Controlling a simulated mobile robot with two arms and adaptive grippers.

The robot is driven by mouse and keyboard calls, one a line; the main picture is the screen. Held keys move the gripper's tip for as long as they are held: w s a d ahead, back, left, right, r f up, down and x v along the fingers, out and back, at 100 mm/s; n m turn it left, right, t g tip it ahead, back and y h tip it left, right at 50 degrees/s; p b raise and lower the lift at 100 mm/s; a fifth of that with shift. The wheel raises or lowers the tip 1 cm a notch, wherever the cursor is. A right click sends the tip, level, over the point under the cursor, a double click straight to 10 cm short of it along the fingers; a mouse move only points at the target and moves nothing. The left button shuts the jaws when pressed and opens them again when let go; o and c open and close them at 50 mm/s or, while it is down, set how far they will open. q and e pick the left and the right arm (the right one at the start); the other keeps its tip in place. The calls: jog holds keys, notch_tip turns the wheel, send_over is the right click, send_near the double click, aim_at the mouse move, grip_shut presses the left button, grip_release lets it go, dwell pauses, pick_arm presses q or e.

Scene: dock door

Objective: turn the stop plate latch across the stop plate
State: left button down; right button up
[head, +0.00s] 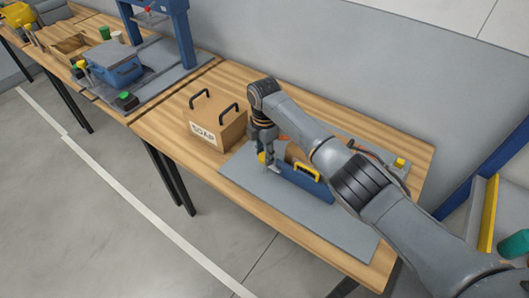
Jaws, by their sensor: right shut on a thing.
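My right gripper (266,157) points down at the left end of a blue plate-like part (300,183) on the grey mat (333,215). It is shut on a small yellow piece (262,158), which looks like the stop plate latch; the fingers hide most of it, so its angle cannot be told. The blue part, apparently the stop plate, stands along the mat with a yellow handle (307,172) on its upper right. A brown rounded object (297,154) lies behind it, partly hidden by my right arm. My left gripper is not in view.
A cardboard box (215,121) marked SOAP, with two black handles, stands left of the gripper on the wooden table (165,128). A blue press frame (185,35) and blue bin (117,66) stand farther left. The mat's front right is clear.

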jog(key=shift+s+f, duration=0.1)
jog(key=shift+f, duration=0.05)
dwell(0.3)
jog(key=o, duration=1.2)
jog(key=shift+c, duration=0.2)
jog(key=shift+r, duration=0.25)
notch_tip(320, 180, up, 12)
jog(key=shift+f, duration=0.15)
jog(key=shift+f, duration=0.1)
